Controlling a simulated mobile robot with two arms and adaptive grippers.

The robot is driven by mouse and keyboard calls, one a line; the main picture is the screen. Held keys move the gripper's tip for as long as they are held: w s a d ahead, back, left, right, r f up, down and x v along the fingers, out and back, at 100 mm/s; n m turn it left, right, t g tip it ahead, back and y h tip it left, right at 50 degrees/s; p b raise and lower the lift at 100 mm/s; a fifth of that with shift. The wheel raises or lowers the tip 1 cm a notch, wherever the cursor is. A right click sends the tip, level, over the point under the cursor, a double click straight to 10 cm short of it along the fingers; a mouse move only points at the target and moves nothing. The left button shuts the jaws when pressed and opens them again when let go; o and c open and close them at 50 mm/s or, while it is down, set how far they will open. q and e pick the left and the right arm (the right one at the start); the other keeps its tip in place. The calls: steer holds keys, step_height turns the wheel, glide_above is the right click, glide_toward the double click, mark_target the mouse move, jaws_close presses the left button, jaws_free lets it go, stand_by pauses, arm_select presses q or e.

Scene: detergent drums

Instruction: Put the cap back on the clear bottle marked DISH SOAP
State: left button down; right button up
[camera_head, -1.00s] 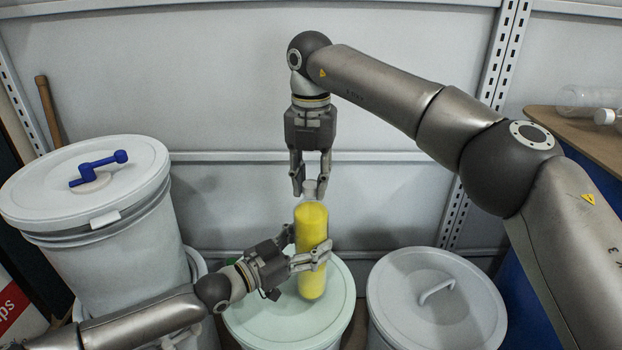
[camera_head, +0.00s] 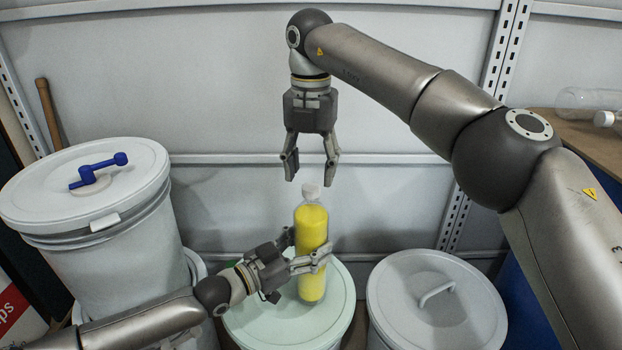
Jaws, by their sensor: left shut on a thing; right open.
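A clear bottle (camera_head: 311,225) of yellow liquid stands upright over the pale green lid of the middle drum. My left gripper (camera_head: 308,254) is shut on the lower half of the bottle. A white cap (camera_head: 311,190) sits on the bottle's mouth. I cannot tell how tightly it is on. My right gripper (camera_head: 311,172) is open and empty, just above the cap and apart from it. No DISH SOAP marking is readable on the bottle from here.
The middle drum's lid (camera_head: 262,325) is under the bottle. A grey drum lid (camera_head: 437,308) with a handle is to the right. A taller drum (camera_head: 110,245) with a blue crank (camera_head: 98,171) stands left. Clear bottles (camera_head: 588,98) lie on a brown shelf (camera_head: 575,130) at the far right.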

steer(key=shift+r, duration=2)
arm_select(q)
steer(key=shift+c, duration=1.2)
jaws_free()
steer(key=shift+a, duration=0.1)
steer(key=v, duration=1.2)
steer(key=shift+s, duration=0.15)
arm_select(e)
steer(key=shift+f, duration=0.1)
